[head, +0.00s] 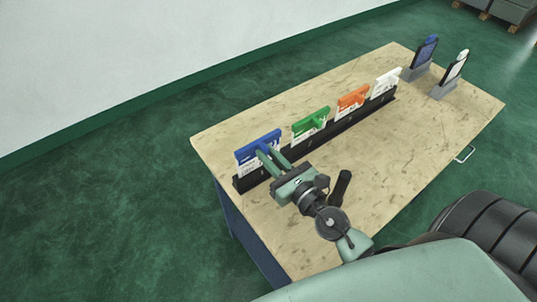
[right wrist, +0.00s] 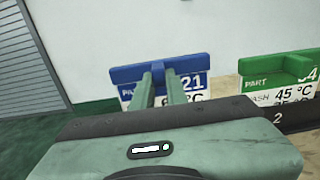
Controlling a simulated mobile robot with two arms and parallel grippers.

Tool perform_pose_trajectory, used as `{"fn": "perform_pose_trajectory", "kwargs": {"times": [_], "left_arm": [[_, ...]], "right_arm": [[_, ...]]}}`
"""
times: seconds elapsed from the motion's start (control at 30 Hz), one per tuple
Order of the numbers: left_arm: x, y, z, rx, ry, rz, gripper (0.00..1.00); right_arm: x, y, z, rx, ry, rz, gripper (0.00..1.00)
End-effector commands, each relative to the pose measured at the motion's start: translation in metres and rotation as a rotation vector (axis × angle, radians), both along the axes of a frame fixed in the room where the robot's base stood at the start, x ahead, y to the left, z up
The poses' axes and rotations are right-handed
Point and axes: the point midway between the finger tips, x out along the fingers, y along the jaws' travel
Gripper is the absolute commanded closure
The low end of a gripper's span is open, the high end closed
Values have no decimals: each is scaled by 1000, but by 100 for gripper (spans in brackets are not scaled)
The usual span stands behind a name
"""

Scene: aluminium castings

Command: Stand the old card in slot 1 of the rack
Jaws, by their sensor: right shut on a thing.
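The black rack (head: 309,145) runs along the wooden table with cards in a row. A blue-topped card (head: 245,151) is upright at the rack's near left end; it also shows in the right wrist view (right wrist: 125,76). My right gripper (head: 266,149) is shut on this card's blue top. I cannot tell if the card's lower edge is fully down in the rack. The green card (head: 304,129), by the rack's number 2 in the right wrist view, the orange card (head: 347,103) and the white card (head: 382,83) stand further along. My left gripper is out of view.
Two grey holders at the table's far right carry a dark blue card (head: 427,49) and a white and black card (head: 456,66). The tabletop (head: 385,160) right of the rack is clear. A white wall (head: 130,60) stands beyond the green floor.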

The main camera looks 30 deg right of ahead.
Motion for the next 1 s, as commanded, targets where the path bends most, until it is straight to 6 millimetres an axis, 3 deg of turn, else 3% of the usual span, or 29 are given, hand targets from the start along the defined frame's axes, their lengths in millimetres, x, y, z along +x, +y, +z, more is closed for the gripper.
{"fn": "perform_pose_trajectory", "kwargs": {"times": [0.63,0.67,0.73,1.0], "left_arm": [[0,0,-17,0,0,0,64],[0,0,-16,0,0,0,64],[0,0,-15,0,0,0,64],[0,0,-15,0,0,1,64]], "right_arm": [[0,0,-17,-1,-1,0,100],[0,0,-16,-1,-1,0,81],[0,0,-16,-1,-1,0,61],[0,0,-16,0,0,0,61]]}}
